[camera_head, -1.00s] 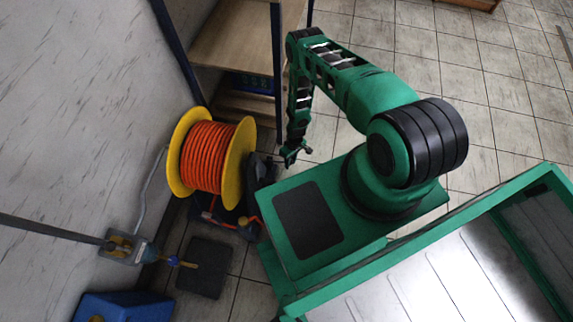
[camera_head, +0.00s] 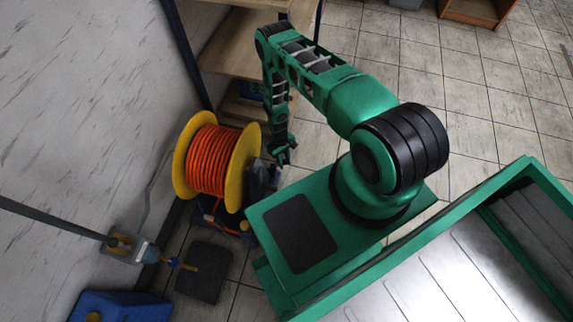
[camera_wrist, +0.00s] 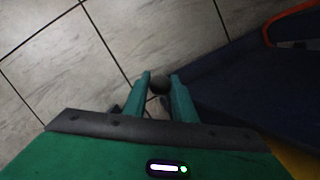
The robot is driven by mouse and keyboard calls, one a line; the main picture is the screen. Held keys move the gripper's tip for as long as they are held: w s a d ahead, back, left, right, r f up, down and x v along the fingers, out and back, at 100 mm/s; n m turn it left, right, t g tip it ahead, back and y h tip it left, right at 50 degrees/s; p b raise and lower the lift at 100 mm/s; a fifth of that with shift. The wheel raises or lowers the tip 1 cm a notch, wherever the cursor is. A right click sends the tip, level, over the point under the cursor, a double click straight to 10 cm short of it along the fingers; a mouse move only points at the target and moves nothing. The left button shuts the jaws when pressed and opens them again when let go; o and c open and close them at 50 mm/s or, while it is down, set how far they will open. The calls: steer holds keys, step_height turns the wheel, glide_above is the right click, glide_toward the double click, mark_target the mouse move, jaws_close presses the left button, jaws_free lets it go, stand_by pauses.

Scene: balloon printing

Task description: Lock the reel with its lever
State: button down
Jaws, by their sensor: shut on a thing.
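The reel, with yellow end discs and orange hose (camera_head: 207,160) wound between them, stands by the wall on a dark base. My gripper (camera_head: 284,157) is low beside the reel's right disc. In the wrist view, my gripper (camera_wrist: 160,88) is shut on a dark round knob (camera_wrist: 159,83), which sits between the fingertips and looks like the end of the lever. The rest of the lever is hidden or too dark to make out. The dark blue reel stand (camera_wrist: 250,88) lies just right of the fingers.
A wooden shelf (camera_head: 215,38) with dark posts stands behind the reel. A blue box (camera_head: 120,306) and a dark flat pad (camera_head: 205,272) lie at front left. Tiled floor is open beyond my arm.

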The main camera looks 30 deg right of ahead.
steer(key=shift+w+a+r, duration=0.2)
steer(key=shift+w+a, duration=0.2)
steer(key=shift+a, duration=0.25)
steer(key=c, duration=1.5)
jaws_free()
steer(key=shift+o, duration=0.2)
steer(key=shift+d, duration=0.2)
steer(key=shift+r, duration=0.25)
steer(key=v, duration=1)
steer(key=shift+r, duration=0.1)
